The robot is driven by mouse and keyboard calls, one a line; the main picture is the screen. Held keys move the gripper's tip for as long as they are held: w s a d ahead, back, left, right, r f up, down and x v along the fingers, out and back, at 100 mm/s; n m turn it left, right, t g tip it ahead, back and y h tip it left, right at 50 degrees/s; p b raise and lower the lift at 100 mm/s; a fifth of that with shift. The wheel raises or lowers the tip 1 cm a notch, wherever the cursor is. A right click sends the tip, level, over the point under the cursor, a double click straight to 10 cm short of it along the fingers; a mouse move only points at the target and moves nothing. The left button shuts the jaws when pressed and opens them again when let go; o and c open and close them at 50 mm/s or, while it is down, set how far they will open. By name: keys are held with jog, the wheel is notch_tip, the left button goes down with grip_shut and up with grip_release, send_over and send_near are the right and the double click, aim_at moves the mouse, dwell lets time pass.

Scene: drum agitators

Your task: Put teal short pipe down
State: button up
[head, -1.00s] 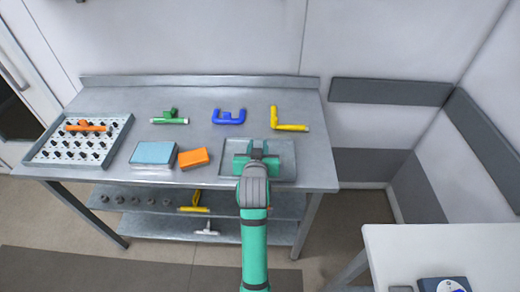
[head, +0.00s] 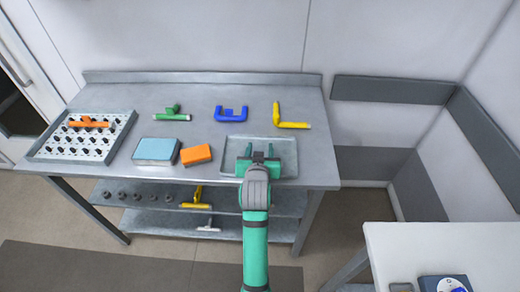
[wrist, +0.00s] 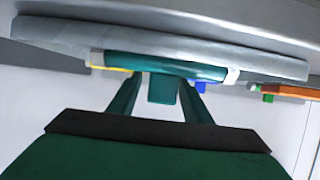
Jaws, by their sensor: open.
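The teal short pipe (wrist: 165,65) shows in the wrist view as a teal bar with pale ends, against the grey metal tray (wrist: 270,62). A short teal stem extends from its middle toward my gripper (wrist: 158,88). My two fingers are open, one on each side of the stem, with gaps visible. In the head view my gripper (head: 260,151) is over the shallow tray (head: 288,146) at the table's front right. There, I cannot clearly tell the pipe from my teal gripper parts.
On the metal table (head: 245,95) are a green pipe (head: 171,113), a blue pipe (head: 231,114), a yellow pipe (head: 291,124), a light blue block (head: 156,150) and an orange block (head: 196,155). A pegged tray (head: 48,150) holds an orange piece (head: 88,123).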

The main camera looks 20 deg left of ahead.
jog(key=v, duration=1.2)
jog(key=s+d+f+m+t+h, duration=0.1)
jog(key=s+d+f+m+h, duration=0.1)
jog(key=s+d+f, duration=0.9)
jog(key=s+d+h, duration=0.1)
jog(key=s+d, duration=0.1)
jog(key=s, duration=0.9)
jog(key=s+d+f+m+t, duration=0.1)
jog(key=s+d, duration=0.2)
jog(key=s, duration=0.8)
jog(key=shift+s+h, duration=0.4)
jog(key=shift+d+f, duration=0.1)
jog(key=shift+d, duration=0.05)
